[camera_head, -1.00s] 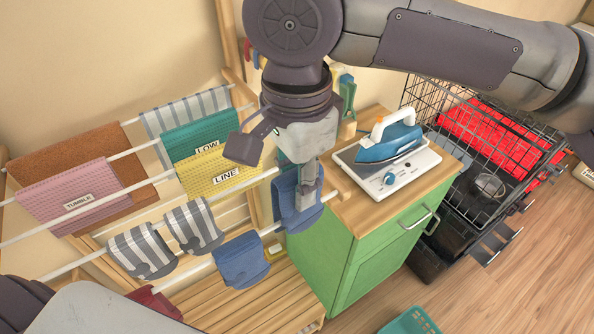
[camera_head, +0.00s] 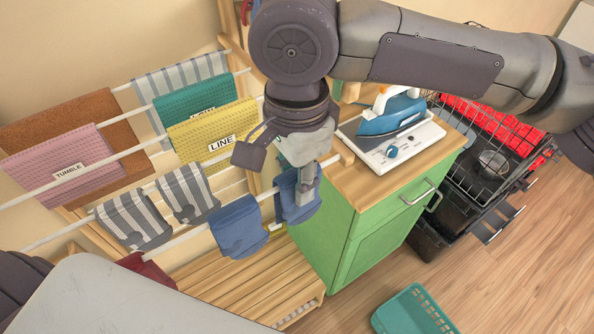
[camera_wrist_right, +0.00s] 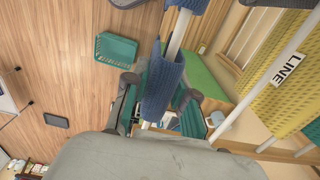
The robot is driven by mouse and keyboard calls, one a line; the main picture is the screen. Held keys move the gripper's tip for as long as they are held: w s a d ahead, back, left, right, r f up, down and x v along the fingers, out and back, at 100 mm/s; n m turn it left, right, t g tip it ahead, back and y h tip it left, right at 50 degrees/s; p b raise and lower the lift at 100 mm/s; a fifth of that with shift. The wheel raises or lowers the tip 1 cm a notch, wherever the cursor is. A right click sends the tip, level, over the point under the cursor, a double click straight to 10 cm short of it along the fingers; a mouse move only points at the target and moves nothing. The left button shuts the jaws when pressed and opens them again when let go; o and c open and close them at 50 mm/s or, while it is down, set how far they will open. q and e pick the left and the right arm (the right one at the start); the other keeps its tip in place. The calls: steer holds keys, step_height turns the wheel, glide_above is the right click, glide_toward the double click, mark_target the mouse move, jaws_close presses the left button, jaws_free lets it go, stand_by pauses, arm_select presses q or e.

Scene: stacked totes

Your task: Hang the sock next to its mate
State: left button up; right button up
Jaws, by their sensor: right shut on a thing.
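My right gripper (camera_head: 302,186) is shut on a blue sock (camera_head: 292,204) at the right end of the front white rod. In the right wrist view the held sock (camera_wrist_right: 162,85) is between the fingers, and the rod (camera_wrist_right: 179,38) runs up to it. The sock appears draped over the rod, though the fingers partly hide the contact. Its matching blue sock (camera_head: 238,228) hangs on the same rod, just left of it with a small gap. My left gripper is not in view.
Two grey striped socks (camera_head: 187,192) hang further left. Yellow (camera_head: 205,133), teal and pink cloths hang on rods behind. A green cabinet (camera_head: 375,240) with an iron (camera_head: 393,110) stands close at right. A teal basket (camera_head: 410,310) is on the floor.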

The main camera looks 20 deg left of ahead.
steer(key=shift+f, duration=0.2)
steer(key=o, duration=1)
steer(key=shift+r, duration=0.1)
